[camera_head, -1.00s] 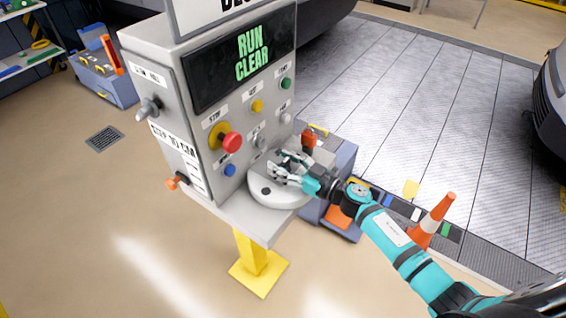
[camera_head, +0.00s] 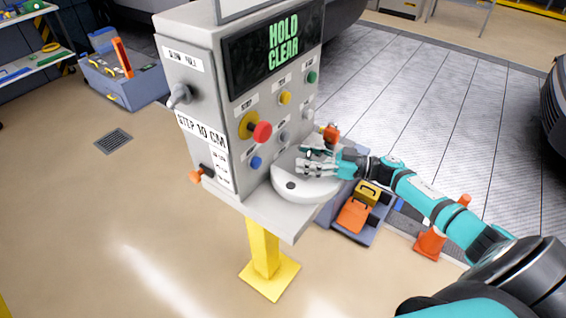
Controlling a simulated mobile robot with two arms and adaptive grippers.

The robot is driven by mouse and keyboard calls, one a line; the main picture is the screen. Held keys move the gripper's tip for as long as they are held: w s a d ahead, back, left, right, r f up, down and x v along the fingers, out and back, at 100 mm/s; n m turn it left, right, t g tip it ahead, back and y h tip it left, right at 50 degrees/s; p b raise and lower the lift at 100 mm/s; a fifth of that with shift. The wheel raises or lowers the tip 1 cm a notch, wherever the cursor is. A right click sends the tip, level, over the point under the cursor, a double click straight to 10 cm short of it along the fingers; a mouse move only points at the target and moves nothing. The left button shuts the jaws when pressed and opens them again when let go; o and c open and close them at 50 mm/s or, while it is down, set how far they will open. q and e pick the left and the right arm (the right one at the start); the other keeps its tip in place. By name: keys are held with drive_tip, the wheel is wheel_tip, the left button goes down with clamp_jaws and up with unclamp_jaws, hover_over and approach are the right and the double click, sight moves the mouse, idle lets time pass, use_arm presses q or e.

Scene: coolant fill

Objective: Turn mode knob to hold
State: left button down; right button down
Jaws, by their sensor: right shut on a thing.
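The grey control box (camera_head: 185,75) stands on a yellow post, and its display (camera_head: 282,45) reads "HOLD CLEAR" in green. A round white dial base (camera_head: 300,189) with a dark spot sits on the shelf at the front of the box. My right gripper (camera_head: 313,163) is over this base, fingers pointing left, shut on what appears to be the mode knob. The fingers hide most of the knob, so its pointer cannot be read. My left gripper is not in view.
The box face carries a red mushroom button (camera_head: 262,132), several small coloured buttons and a grey lever (camera_head: 179,95) on its left side.

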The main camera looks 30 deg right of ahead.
drive_tip(key=shift+f, duration=0.15)
drive_tip(key=c, duration=0.9)
unclamp_jaws()
drive_tip(key=o, duration=0.3)
drive_tip(key=shift+d, duration=0.1)
drive_tip(key=shift+o, duration=0.2)
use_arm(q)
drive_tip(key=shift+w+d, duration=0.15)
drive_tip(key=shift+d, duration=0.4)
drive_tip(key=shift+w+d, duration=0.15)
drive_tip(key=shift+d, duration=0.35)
use_arm(e)
drive_tip(key=v, duration=1.2)
